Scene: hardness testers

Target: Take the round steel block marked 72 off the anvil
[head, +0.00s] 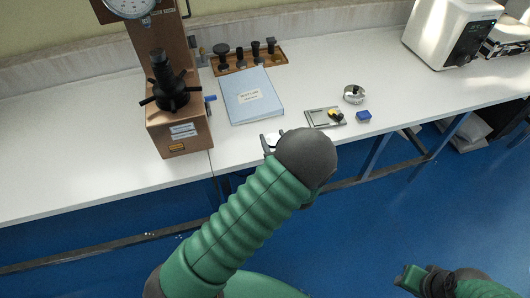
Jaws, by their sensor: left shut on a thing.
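My left gripper (268,144) is at the table's front edge, mostly hidden behind my dark wrist. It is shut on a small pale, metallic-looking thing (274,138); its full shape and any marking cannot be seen. The brown hardness tester (180,132) stands at the left with a black spoked handwheel (172,92) and a dark anvil post (160,62) above it. I see no block on the anvil. My right arm shows at the bottom right, above the floor; whether its gripper (410,279) is open cannot be told.
A pale blue folder (251,95) lies right of the tester, with a wooden tray (277,60) of black fittings behind it. A flat grey plate (315,117), a round metal thing (354,94) and a blue block (363,117) lie farther right. A white machine (448,32) stands at the back right.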

